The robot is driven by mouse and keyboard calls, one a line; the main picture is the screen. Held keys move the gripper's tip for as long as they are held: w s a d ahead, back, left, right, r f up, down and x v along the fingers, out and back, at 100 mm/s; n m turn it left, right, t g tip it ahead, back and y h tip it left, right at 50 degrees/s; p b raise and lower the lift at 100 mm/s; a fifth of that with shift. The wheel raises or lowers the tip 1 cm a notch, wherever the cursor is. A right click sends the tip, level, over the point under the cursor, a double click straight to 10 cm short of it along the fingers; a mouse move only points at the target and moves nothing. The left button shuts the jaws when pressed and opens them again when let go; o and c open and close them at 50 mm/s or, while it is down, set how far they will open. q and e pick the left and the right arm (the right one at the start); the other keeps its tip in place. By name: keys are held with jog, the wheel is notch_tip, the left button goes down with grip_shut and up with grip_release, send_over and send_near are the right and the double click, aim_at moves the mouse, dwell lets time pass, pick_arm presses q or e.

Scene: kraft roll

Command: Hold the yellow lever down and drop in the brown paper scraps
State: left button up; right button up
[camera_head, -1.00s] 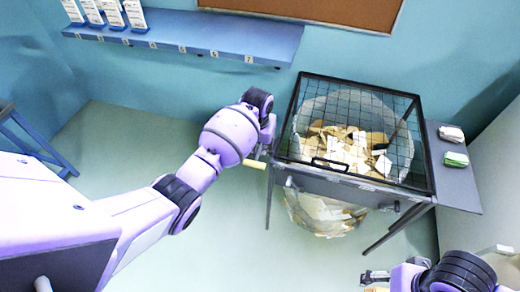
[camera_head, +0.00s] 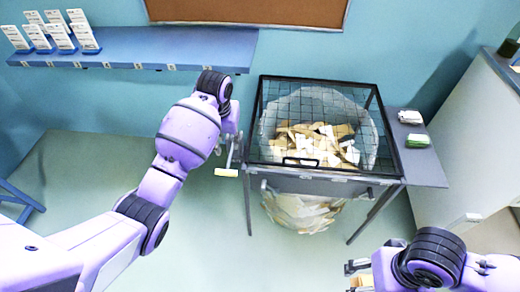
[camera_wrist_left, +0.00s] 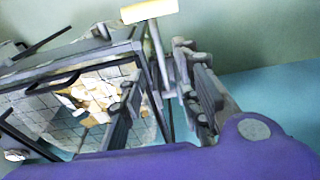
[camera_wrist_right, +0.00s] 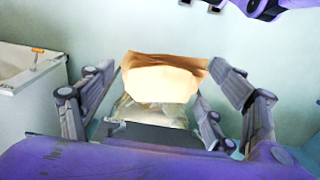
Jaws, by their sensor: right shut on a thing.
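The bin (camera_head: 322,187) is a dark frame with a mesh lid lying closed over a clear bag (camera_head: 305,212) of paper scraps. The yellow lever (camera_head: 226,172) sticks out at its left front side. It also shows at the top of the left wrist view (camera_wrist_left: 148,10). My left gripper (camera_head: 232,150) is beside the lever, its fingers apart in the left wrist view (camera_wrist_left: 165,95); I cannot tell if it touches the lever. My right gripper (camera_head: 358,275) is shut on brown paper scraps (camera_wrist_right: 160,80), low and right in front of the bin.
A side shelf right of the bin holds a white pack (camera_head: 411,117) and a green pack (camera_head: 418,140). A blue wall shelf (camera_head: 130,50) with white cards is at back left. A white cabinet (camera_head: 465,140) stands at the right.

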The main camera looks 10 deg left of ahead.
pick_arm(q)
jog(key=shift+r, duration=1.7)
jog(key=shift+f, duration=0.1)
